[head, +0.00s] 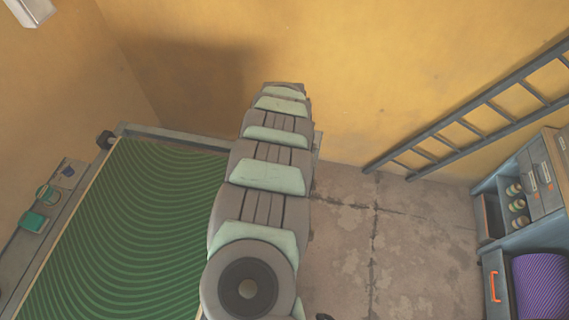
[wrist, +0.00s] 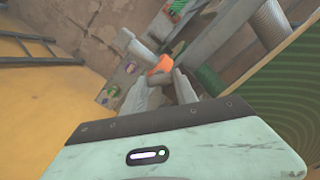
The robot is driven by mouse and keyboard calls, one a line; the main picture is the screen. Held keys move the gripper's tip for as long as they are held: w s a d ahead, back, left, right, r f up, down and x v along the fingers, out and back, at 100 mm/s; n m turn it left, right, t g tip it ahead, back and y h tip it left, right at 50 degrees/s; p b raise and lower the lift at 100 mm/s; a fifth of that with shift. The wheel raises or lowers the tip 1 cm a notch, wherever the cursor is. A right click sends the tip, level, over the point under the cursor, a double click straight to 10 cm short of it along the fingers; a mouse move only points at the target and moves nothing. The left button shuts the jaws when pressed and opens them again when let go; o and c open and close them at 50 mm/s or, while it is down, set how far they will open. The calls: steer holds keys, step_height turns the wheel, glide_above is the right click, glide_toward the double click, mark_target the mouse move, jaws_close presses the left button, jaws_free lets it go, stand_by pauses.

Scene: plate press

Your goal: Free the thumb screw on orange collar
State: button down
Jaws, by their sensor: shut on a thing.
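The orange collar (wrist: 161,66) shows in the wrist view, small, just past my fingertips and around or against a grey bar. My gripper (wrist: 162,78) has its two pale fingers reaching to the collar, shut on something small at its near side. It appears to be the collar's thumb screw, but the fingers hide it and its outline is not clear. In the head view my arm reaches away over the edge of the green ribbed bed, and neither the collar nor my gripper shows.
A green ribbed bed (head: 110,240) lies left of my arm in the head view. A dark ladder (head: 480,115) leans at the wall. At right, a shelf unit (head: 493,258) holds a purple ribbed roll (head: 541,285). Grey bars (wrist: 215,40) stand close beside my fingers.

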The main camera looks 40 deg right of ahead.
stand_by(0.4)
steer(key=c, duration=1)
jaws_free()
steer(key=shift+o, duration=0.2)
step_height(320, 180, up, 9)
steer(key=shift+w+f+p, duration=0.1)
steer(key=shift+p, duration=0.45)
steer(key=shift+r, duration=1)
